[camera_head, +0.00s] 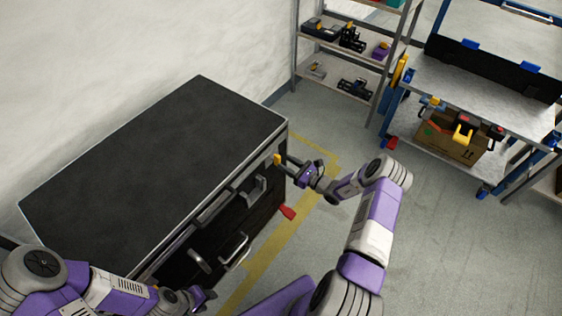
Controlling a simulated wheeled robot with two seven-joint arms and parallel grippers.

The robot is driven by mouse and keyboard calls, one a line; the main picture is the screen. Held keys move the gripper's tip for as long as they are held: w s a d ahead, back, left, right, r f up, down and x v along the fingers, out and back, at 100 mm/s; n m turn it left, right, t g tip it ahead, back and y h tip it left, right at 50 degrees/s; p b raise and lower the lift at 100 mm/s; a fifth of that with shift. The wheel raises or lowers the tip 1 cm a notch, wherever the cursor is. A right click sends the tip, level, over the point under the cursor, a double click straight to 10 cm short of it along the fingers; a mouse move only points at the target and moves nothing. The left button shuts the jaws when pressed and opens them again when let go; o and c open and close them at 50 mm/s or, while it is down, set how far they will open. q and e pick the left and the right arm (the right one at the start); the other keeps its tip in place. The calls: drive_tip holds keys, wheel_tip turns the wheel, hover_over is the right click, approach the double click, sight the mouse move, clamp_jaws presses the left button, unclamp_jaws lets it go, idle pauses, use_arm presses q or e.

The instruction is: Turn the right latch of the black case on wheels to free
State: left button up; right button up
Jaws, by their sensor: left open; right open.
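The black case (165,150) stands against the wall, its lid closed, with metal edges and handles on its front face. A yellow latch (277,160) shows at the right end of the front, just under the lid edge. My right gripper (289,168) is open close to this latch, its fingers pointing left toward it; I cannot tell whether they touch it. My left gripper (205,296) is low in front of the case's left part, partly cut by the bottom edge of the picture. The left latch is not clearly seen.
A red wheel pedal (287,212) sticks out at the case's lower right. Shelves (340,60) with tools stand behind, and a blue-framed cart (470,90) with a cardboard box (452,140) stands at the right. The floor (450,240) on the right is clear.

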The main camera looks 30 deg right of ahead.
sight(280, 160)
drive_tip(key=shift+b+x, duration=0.3)
drive_tip(key=shift+x, duration=1.45)
clamp_jaws()
